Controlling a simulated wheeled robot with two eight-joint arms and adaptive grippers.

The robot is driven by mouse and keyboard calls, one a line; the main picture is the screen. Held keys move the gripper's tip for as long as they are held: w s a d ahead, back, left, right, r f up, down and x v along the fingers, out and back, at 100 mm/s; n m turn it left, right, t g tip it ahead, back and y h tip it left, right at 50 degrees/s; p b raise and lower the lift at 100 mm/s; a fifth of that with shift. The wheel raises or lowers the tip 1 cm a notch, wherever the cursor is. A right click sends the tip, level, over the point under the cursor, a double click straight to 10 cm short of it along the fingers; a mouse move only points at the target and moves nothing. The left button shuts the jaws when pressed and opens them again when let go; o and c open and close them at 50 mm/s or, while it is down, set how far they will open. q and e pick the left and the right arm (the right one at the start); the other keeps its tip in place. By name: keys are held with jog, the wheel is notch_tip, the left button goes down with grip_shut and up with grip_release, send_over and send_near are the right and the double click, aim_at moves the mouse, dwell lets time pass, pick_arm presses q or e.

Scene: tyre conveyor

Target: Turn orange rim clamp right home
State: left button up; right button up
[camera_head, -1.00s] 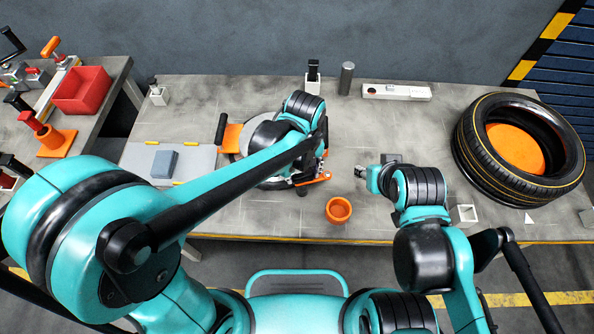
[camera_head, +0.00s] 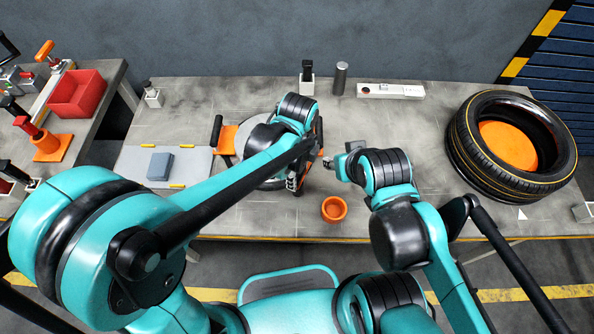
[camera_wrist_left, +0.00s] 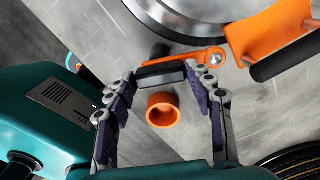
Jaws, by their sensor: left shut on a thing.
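The right orange rim clamp (camera_wrist_left: 190,60) shows in the left wrist view as a flat orange lever beside the round metal rim (camera_wrist_left: 190,15), with a bolt at one end. My left gripper (camera_wrist_left: 162,76) is shut on the black handle block at the lever's other end, a finger on each side. In the head view my left gripper (camera_head: 296,178) is at the rim's lower right edge, and my arm hides most of the clamp. My right gripper (camera_head: 332,163) is just right of it, near the rim; its fingers are too small to read.
An orange cup (camera_head: 334,209) stands close in front of both grippers. A large tyre (camera_head: 465,150) lies at the right. A blue-grey block (camera_head: 160,166) sits on a pale plate (camera_head: 197,163) at the left. The red bin (camera_head: 78,95) is on the side table.

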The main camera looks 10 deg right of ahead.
aim_at(298, 175)
pick_arm(q)
jog(key=n, duration=1)
jog(key=shift+n+p, duration=0.3)
dwell(0.4)
jog(key=o, duration=1.7)
notch_tip(298, 175, up, 12)
